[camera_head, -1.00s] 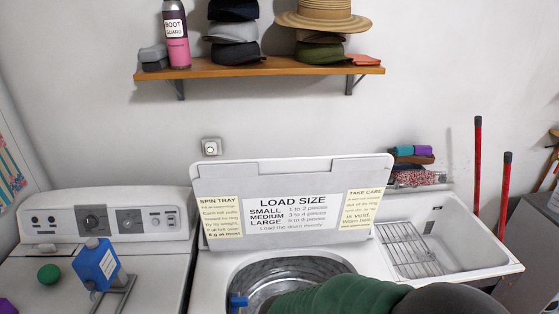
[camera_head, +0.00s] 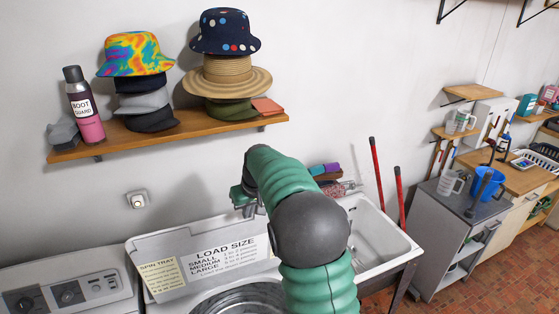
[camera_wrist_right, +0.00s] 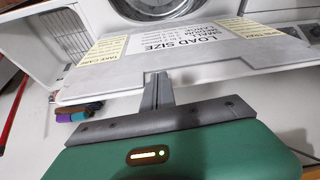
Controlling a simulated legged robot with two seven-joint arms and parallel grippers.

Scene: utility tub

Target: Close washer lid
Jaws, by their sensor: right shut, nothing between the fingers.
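The washer lid (camera_head: 205,251) stands open at the back of the washer, its labelled inner face toward me. My right arm reaches over it, and my right gripper (camera_head: 243,205) is shut and empty at the lid's top edge. In the right wrist view the lid (camera_wrist_right: 235,61) shows upside down, with the gripper's fingers (camera_wrist_right: 158,88) at a notch in its edge. Whether they touch it I cannot tell. The open drum (camera_head: 240,300) shows below the lid, partly behind my arm. My left gripper is out of view.
A wall shelf (camera_head: 180,133) with hats and a boot spray bottle (camera_head: 84,108) hangs above. A white sink (camera_head: 372,235) stands right of the washer, with red handles (camera_head: 376,170) behind it. Another control panel (camera_head: 70,290) is at left. A grey cabinet (camera_head: 450,225) stands farther right.

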